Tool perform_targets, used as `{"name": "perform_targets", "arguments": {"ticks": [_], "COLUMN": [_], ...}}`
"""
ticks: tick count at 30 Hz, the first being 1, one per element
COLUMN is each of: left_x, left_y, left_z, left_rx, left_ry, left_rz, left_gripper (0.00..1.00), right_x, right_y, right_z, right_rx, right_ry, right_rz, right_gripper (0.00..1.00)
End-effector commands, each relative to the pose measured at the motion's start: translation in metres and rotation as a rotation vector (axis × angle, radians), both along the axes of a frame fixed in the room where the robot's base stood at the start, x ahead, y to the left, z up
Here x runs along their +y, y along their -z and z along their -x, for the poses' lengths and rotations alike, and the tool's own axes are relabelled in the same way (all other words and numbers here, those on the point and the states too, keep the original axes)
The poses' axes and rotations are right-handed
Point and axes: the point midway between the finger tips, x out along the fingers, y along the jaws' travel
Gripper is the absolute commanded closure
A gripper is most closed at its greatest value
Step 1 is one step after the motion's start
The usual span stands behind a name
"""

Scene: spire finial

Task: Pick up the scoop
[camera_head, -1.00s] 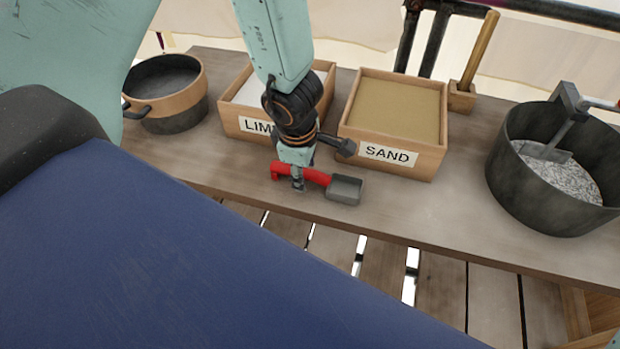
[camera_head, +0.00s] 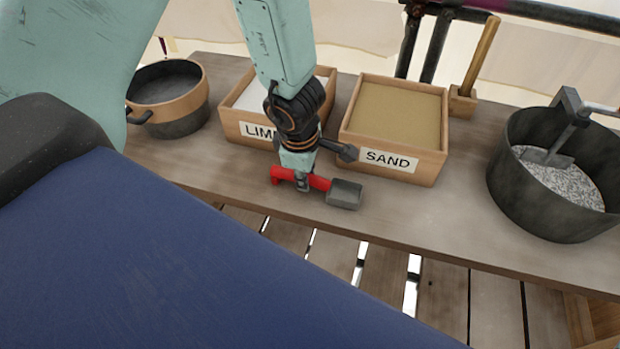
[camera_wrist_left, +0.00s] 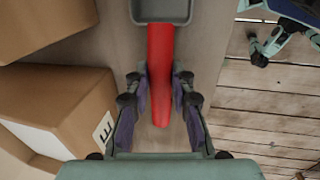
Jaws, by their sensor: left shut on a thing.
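The scoop has a red handle (camera_head: 319,183) and a grey metal pan (camera_head: 345,194), and it is at the front of the wooden table, before the boxes. My left gripper (camera_head: 303,186) comes down from above and is shut on the red handle. In the left wrist view the red handle (camera_wrist_left: 160,60) runs between the two fingers of the gripper (camera_wrist_left: 160,95), with the grey pan (camera_wrist_left: 162,10) at the top edge. I cannot tell whether the scoop touches the table.
A lime box (camera_head: 240,128) and a sand box (camera_head: 432,160) stand just behind the scoop. A pot (camera_head: 180,125) is at the left, a dark mixing bucket (camera_head: 530,205) at the right, and a wooden-handled tool (camera_head: 482,55) at the back. The table front right of the scoop is clear.

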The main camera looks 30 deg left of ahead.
Motion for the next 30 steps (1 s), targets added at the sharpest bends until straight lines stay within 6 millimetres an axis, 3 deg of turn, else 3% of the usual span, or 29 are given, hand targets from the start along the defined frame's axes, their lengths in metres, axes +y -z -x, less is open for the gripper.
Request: {"name": "perform_targets", "arguments": {"ticks": [11,30], "left_x": [0.0,0.0], "left_y": [-0.014,-0.092], "left_z": [0.0,0.0], "left_rx": [-0.001,0.0], "left_ry": [0.0,-0.001], "left_rz": [0.0,0.0], "left_gripper": [1.0,1.0], "right_x": [0.0,0.0], "right_y": [-0.014,-0.09], "right_z": [0.0,0.0], "right_rx": [0.0,0.0], "right_ry": [0.0,0.0], "right_rz": [0.0,0.0], "right_gripper": [0.6,0.6]}}
